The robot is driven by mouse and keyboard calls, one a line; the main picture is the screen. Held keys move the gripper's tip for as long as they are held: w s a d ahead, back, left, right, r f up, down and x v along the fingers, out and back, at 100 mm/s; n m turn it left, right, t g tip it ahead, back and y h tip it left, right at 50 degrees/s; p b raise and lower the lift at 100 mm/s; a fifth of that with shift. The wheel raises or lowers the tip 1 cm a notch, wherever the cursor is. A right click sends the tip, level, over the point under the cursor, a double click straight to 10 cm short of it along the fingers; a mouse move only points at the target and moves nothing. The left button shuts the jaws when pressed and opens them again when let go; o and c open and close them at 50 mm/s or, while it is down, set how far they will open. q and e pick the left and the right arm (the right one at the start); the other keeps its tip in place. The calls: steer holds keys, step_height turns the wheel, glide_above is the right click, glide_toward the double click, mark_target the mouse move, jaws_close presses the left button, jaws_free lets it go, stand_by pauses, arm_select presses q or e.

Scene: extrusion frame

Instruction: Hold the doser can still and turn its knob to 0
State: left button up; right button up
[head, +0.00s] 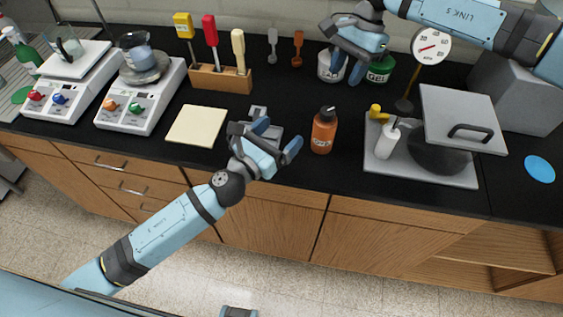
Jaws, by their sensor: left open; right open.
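A white can (324,69) with dark lettering stands at the back of the black counter; it may be the doser can. My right gripper (347,74) is open above and in front of it and hides its top, so I cannot see a knob or a setting. I cannot tell whether the fingers touch it. A green can marked GEL (380,72) stands just to its right, partly behind the same gripper. My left gripper (282,138) is open and empty over the front of the counter, left of an orange bottle (323,132).
A grey device (258,113) lies partly behind my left gripper. A tool rack (220,79) and two instruments are at left.

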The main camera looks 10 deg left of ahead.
arm_select(q)
steer(key=m+g, duration=0.2)
glide_toward(316, 137)
steer(key=shift+s+a+h, duration=0.4)
steer(key=shift+s+a, duration=0.3)
steer(key=shift+a, duration=0.2)
steer(key=shift+d+f, duration=0.2)
steer(key=shift+f, duration=0.05)
steer(key=x, duration=1.3)
steer(key=shift+w+d, duration=0.15)
steer(key=shift+d, duration=0.05)
